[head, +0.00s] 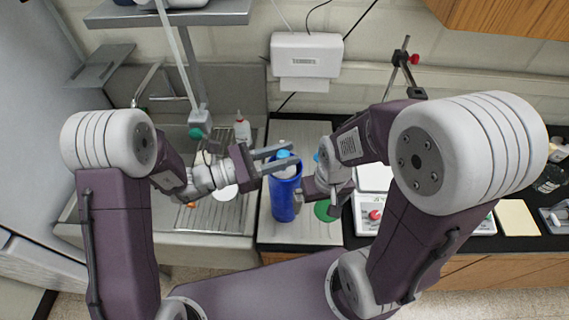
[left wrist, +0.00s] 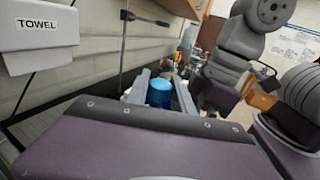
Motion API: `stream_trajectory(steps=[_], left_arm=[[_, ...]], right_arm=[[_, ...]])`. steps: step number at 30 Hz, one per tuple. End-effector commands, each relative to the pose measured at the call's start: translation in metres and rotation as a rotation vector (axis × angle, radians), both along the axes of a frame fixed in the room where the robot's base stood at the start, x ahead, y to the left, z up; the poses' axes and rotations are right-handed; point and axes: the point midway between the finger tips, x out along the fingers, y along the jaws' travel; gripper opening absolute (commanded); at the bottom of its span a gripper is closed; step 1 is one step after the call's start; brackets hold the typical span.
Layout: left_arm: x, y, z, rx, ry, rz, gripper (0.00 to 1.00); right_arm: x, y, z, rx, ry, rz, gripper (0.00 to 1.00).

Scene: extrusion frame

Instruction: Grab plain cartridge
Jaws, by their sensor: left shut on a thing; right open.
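My left gripper (head: 284,156) is shut on a light-blue-topped white piece (head: 284,172), which appears to be the plain cartridge. It is over the mouth of an upright blue cylinder (head: 284,202); I cannot tell how much of the piece is inside. In the left wrist view a blue round top (left wrist: 160,90) shows between the fingers. My right gripper (head: 325,203) is open and points down to the right of the blue cylinder, above a green disc (head: 326,211). A small blue bit (head: 317,157) shows beside the right wrist, mostly hidden.
The sink (head: 205,215) with a ribbed drainer lies left, with a white bottle (head: 242,130) behind. A white scale (head: 368,216) stands right, partly behind my right arm. A towel dispenser (head: 305,60) hangs on the wall, and a clamp stand (head: 405,62) stands behind.

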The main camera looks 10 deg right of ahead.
Motion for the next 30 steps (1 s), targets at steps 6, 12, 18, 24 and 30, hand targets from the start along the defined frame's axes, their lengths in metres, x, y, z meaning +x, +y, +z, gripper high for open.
stream_trajectory(steps=[6,12,18,24,30], left_arm=[[0.000,0.000,0.052,-0.003,-0.010,-0.001,0.00],[0.000,0.000,0.101,-0.002,-0.010,0.000,0.00],[-0.001,0.000,0.151,-0.002,-0.011,0.000,0.00],[0.000,0.000,0.197,-0.002,-0.009,0.001,0.00],[0.000,0.000,0.234,-0.001,-0.006,0.000,0.00]], right_arm=[[0.000,0.000,-0.005,0.000,0.000,0.000,1.00],[0.000,0.000,-0.008,0.000,0.000,0.000,1.00],[0.000,0.000,-0.011,0.000,0.000,0.000,1.00],[0.000,0.000,-0.013,0.000,0.000,0.000,1.00],[0.000,0.000,-0.014,0.000,0.000,0.000,1.00]])
